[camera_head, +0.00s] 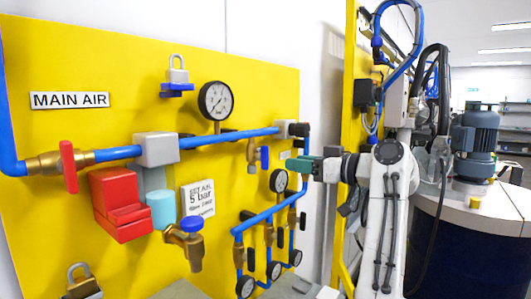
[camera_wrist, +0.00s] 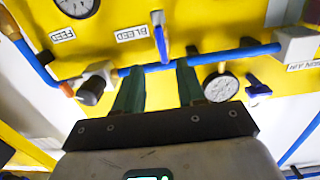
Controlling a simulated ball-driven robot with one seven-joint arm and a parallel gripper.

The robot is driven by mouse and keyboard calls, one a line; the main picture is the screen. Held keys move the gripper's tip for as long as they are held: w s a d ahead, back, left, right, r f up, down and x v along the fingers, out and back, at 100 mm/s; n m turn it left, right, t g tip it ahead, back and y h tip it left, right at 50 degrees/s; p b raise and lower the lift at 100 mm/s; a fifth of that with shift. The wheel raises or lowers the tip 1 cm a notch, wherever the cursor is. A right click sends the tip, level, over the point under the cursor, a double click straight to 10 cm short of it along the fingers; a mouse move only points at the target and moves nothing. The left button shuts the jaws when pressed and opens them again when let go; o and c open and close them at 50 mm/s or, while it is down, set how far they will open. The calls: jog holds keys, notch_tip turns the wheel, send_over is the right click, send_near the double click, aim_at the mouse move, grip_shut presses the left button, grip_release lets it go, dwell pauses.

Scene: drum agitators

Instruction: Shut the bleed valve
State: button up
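In the wrist view a blue lever (camera_wrist: 161,40) stands beside the BLEED label (camera_wrist: 131,34), roughly crosswise to the blue pipe (camera_wrist: 150,68). My gripper (camera_wrist: 156,72) is open, with its two green fingers apart. The lever's lower end lies between the fingertips in the picture, and nothing is seen held. Whether a finger touches the pipe or lever cannot be told. In the head view my gripper (camera_head: 291,163) is near the right edge of the yellow panel, by the blue pipework. I cannot tell which valve there is the bleed valve.
A gauge (camera_wrist: 221,86) and another blue lever (camera_wrist: 258,87) sit right of the fingers; a dark knob (camera_wrist: 92,90) is on the left. In the head view, a red-handled valve (camera_head: 69,166), a red block (camera_head: 120,205) and a brass tap (camera_head: 187,240) project from the panel.

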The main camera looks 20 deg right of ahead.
aim_at(268, 148)
jog(key=shift+y, duration=0.3)
jog(key=shift+w+a+r+p, duration=0.45)
jog(key=shift+w+a+p, duration=0.45)
jog(key=shift+w, duration=0.6)
jog(key=shift+w+a+r+p, duration=0.4)
jog(key=shift+w+a+p, duration=0.15)
jog(key=shift+w+a, duration=0.8)
jog(key=shift+w+a+r+p, duration=0.45)
jog(key=shift+w+a+p, duration=0.4)
jog(key=shift+w, duration=0.75)
jog(key=shift+a, duration=0.15)
jog(key=shift+c, duration=0.3)
grip_shut()
